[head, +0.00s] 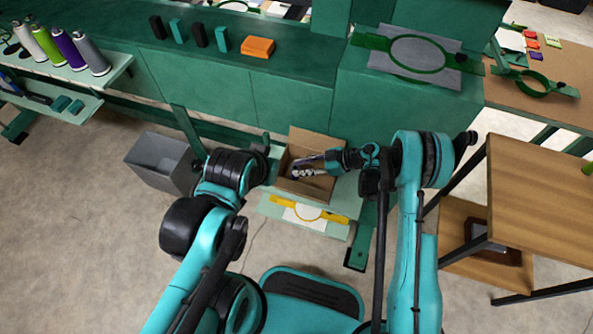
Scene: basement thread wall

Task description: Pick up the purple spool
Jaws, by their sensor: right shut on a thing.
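The purple spool (68,48) stands in a row of spools on the pale shelf (117,67) at the upper left, between a green spool (47,45) and a grey spool (91,54). Both grippers are far from it. My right gripper (297,168) is over the open cardboard box (312,142) near the middle and is shut on a small pale thing (310,172), which is too small to identify. My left gripper (266,150) is just left of the box, partly hidden by its own arm; its fingers cannot be made out.
A grey bin (157,158) stands on the floor at left. A green bench (285,68) carries black and teal blocks and an orange box (258,47). A green embroidery hoop (417,54) lies at upper right. A wooden table (540,185) stands at right.

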